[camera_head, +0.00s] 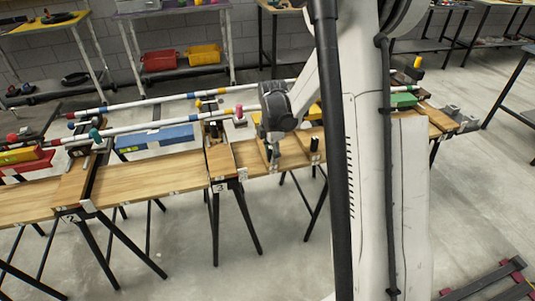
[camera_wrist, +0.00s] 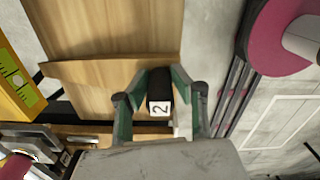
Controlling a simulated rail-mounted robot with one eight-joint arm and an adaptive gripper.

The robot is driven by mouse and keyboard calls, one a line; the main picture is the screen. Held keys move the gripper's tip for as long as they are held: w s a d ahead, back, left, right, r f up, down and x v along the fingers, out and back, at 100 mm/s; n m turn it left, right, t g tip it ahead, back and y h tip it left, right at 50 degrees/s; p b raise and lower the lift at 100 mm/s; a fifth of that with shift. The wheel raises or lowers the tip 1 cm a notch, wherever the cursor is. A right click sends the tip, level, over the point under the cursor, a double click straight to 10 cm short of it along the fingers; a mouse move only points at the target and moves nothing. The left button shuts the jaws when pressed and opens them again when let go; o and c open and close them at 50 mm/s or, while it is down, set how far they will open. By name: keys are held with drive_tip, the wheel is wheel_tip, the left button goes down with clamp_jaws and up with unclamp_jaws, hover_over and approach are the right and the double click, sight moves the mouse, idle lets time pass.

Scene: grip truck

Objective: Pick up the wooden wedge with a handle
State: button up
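My gripper (camera_wrist: 160,95) points at a black handle-like block (camera_wrist: 160,84) with a white label reading "2". The block stands between my two fingers, and small gaps seem to show beside it. The fingers look open around it, not closed on it. Tan wooden pieces (camera_wrist: 92,82) lie beside and beyond the block; I cannot tell which of them is the wedge joined to it. In the head view my gripper (camera_head: 272,158) is low over the front edge of the wooden bench top. A similar black upright piece (camera_head: 314,146) stands to its right.
The long wooden bench (camera_head: 150,176) stands on black trestles. White pipes (camera_head: 170,122) with coloured bands run along it. A blue block (camera_head: 155,137) lies behind. In the wrist view a magenta disc (camera_wrist: 278,38) is at upper right and a yellow level (camera_wrist: 15,80) at left.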

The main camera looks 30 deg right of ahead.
clamp_jaws()
